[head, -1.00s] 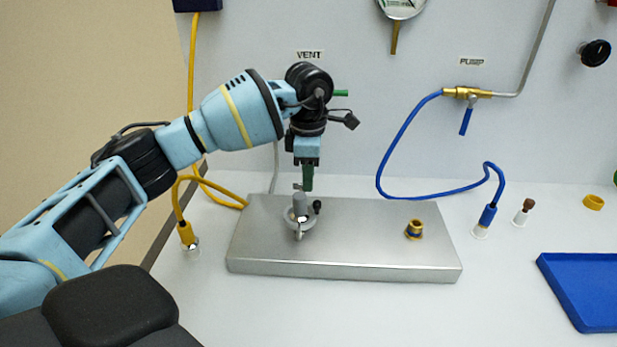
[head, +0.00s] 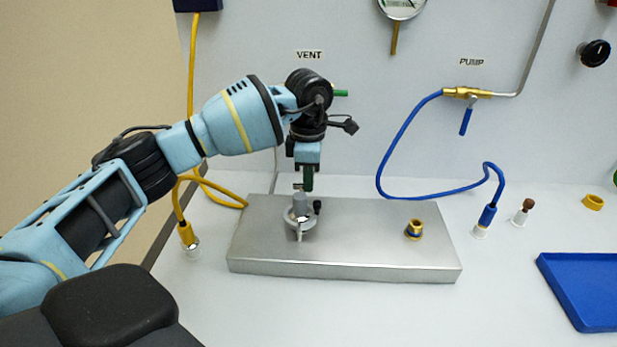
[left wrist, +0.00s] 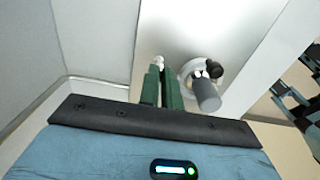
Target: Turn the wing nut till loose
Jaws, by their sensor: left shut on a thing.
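My left gripper (head: 307,188) points down over the metal block, its green fingers behind the grey post of a round clamp fitting (head: 300,217). In the left wrist view the green fingers (left wrist: 160,72) are nearly together, with a small silvery piece at their tips that looks like the wing nut (left wrist: 158,62). In the head view a bit of it shows beside the fingertips (head: 298,187). The fingers hide most of it, so its angle and thread cannot be told. The grey post and black knob (left wrist: 214,68) stand just right of the fingers. My right gripper is out of view.
The metal block (head: 360,235) also bears a brass fitting (head: 414,229). A yellow hose (head: 186,232) ends at left; a blue hose (head: 487,215) ends at right. A blue tray (head: 585,290) lies far right. The front bench is clear.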

